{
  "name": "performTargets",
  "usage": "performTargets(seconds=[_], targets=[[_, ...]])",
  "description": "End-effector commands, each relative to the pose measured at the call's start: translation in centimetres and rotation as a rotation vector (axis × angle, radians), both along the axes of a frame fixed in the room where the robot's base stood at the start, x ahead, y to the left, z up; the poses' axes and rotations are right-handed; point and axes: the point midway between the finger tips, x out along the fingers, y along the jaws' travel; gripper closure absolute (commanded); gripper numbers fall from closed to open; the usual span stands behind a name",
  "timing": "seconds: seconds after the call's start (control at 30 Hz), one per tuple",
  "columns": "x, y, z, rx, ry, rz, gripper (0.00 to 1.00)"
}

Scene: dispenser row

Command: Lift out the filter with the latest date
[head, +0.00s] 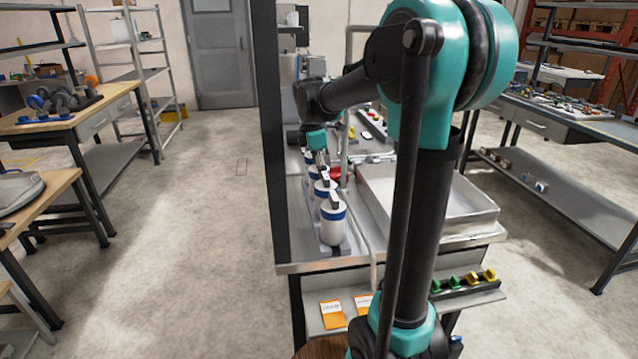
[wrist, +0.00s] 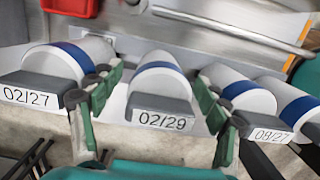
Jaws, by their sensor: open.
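In the wrist view a row of white filters with blue bands and grey label blocks shows. The left filter (wrist: 72,58) reads 02/27. The middle filter (wrist: 157,72) reads 02/29. The filter right of it (wrist: 238,88) seems to read 08/27, partly covered by my finger. The label of the far right filter (wrist: 290,100) is cut off. My gripper (wrist: 158,84) is open, one finger on either side of the 02/29 filter; contact cannot be told. In the head view my gripper (head: 317,142) is over the row, and the nearest filter (head: 333,224) stands upright at the front.
A metal tray (head: 470,226) lies right of the row, beyond a pale hose. A dark upright post (head: 268,120) stands at the left of the bench. A red item (wrist: 70,6) is behind the filters. Orange cards (head: 331,314) lie on the lower shelf. Open floor is at the left.

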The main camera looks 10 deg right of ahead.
Motion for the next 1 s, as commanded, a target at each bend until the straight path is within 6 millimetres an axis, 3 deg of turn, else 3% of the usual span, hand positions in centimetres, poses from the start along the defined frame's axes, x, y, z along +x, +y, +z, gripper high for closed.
performTargets(seconds=[0.27,0.73,1.0], targets=[[0.01,-0.03,-0.27,0.000,0.000,0.000,0.26],[0.01,-0.02,-0.24,0.000,0.000,0.000,0.84],[0.01,-0.02,-0.17,0.000,0.000,0.000,0.87]])
